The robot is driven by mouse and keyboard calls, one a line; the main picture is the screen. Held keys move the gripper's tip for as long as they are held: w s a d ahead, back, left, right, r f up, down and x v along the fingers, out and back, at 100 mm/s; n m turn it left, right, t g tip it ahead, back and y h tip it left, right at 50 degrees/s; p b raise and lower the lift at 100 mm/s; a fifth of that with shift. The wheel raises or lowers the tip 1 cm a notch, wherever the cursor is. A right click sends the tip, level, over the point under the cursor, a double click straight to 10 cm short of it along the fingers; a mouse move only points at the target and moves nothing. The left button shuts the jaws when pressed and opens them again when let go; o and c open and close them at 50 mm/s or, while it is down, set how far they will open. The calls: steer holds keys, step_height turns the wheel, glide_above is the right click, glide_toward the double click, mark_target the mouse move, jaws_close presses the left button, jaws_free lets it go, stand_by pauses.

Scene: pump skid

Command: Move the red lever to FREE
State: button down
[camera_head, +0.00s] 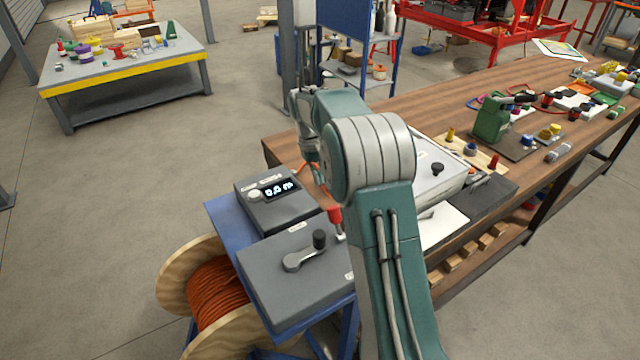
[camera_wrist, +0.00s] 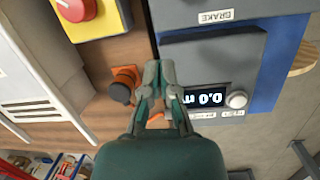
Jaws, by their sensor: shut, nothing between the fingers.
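The red lever (camera_head: 335,215) stands on the right side of the grey crank box (camera_head: 290,285), partly behind my arm in the head view. I cannot make out the lever in the wrist view. A BRAKE label (camera_wrist: 213,18) shows on the grey housing at the top of the wrist view; no FREE mark is readable. My gripper (camera_wrist: 158,66) is shut and empty, its fingertips beside the edge of the grey housing and apart from the lever.
A display box (camera_head: 275,198) reading 0.0 m sits behind the crank box. A black crank handle (camera_head: 305,253) is left of the lever. An orange cable reel (camera_head: 212,295) is below. A black-and-orange connector (camera_wrist: 123,86) and red button (camera_wrist: 75,8) are beside my gripper.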

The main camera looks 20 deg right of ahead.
steer(key=f, duration=0.2)
steer(key=s+f, duration=0.1)
steer(key=f, duration=0.5)
steer(key=shift+s+d, duration=0.25)
steer(key=shift+d, duration=0.15)
steer(key=shift+s+a+r, duration=0.1)
steer(key=shift+s+r, duration=0.75)
steer(key=shift+s, duration=0.2)
steer(key=shift+s+r, duration=0.25)
steer(key=shift+s, duration=0.4)
